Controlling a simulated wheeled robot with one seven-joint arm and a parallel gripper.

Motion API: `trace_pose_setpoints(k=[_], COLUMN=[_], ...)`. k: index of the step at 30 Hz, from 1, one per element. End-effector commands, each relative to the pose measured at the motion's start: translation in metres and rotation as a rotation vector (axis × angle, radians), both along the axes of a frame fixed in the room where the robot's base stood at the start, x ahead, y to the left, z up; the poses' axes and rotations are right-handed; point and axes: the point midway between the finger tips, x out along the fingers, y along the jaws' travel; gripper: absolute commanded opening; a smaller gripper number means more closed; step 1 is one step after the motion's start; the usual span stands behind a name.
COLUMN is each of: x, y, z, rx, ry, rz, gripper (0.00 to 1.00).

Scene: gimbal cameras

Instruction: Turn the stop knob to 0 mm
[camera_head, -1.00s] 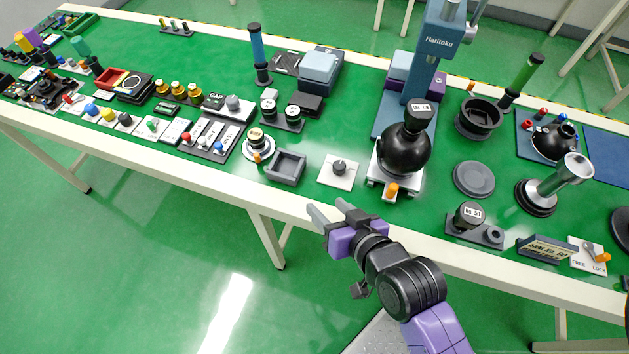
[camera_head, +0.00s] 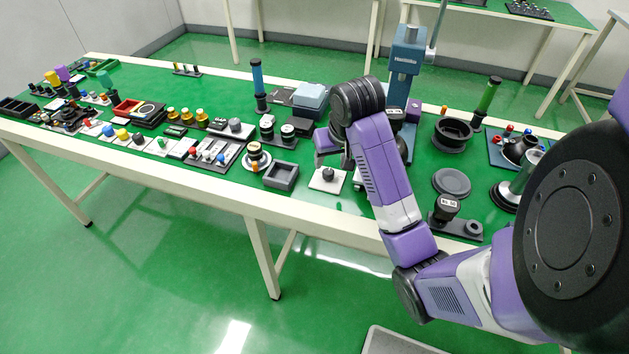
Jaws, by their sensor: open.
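No label reading "stop" or "mm" is legible, so I cannot be sure which knob is the stop knob. A black knob (camera_head: 328,173) on a small white plate (camera_head: 318,184) stands near the table's front edge. My gripper (camera_head: 331,158) is above and just behind the white plate, apart from the black knob as far as I can see. It is open, with its fingers small and partly hidden by my wrist and forearm.
The grey square tray (camera_head: 294,183) is left of the plate. A panel of small coloured knobs (camera_head: 199,157) lies further left. The blue press column (camera_head: 405,58) rises behind my arm, which hides the black ball. A grey disc (camera_head: 451,190) and a dark ring (camera_head: 453,146) are right.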

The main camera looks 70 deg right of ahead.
Motion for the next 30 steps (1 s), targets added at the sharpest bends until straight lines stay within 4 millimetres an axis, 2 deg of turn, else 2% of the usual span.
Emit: trace_pose_setpoints(k=[5,18,23,30], x=[-0.006,0.009,0.012,0.012], y=[-0.008,-0.026,-0.028,-0.028], z=[-0.007,-0.063,-0.07,-0.07], rx=[0.005,0.004,0.002,0.002], ry=[0.022,0.019,0.018,0.017], rz=[-0.013,-0.011,-0.01,-0.009], gripper=[0.52,0.52,0.52,0.52])
